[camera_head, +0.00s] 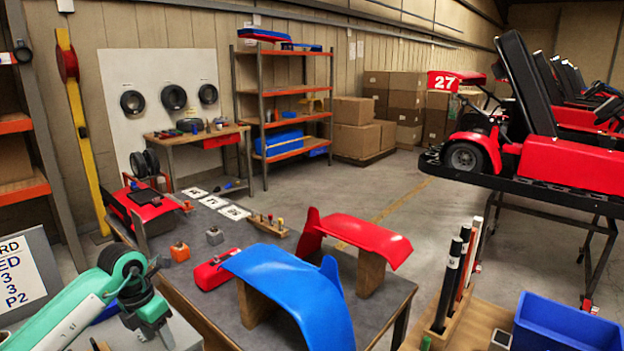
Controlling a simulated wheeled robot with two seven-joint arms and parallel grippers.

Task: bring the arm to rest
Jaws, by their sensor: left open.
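My left arm comes in at the lower left in teal and white. Its wrist bends down, and my left gripper (160,328) hangs at the bottom left over a grey surface, in front of the work table (380,290). It is open, and I see nothing held in it. The gripper is small and dark here, so its fingers are hard to make out. It is apart from the blue curved panel (290,285) and the red curved panel (360,236), which rest on wooden blocks on the table. My right gripper is not in view.
A red case (215,270), an orange block (180,252) and a grey block (214,236) sit on the table. A blue bin (565,325) and a wooden rack of upright tubes (440,335) stand at the lower right. A red kart (560,160) rests on a stand beyond.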

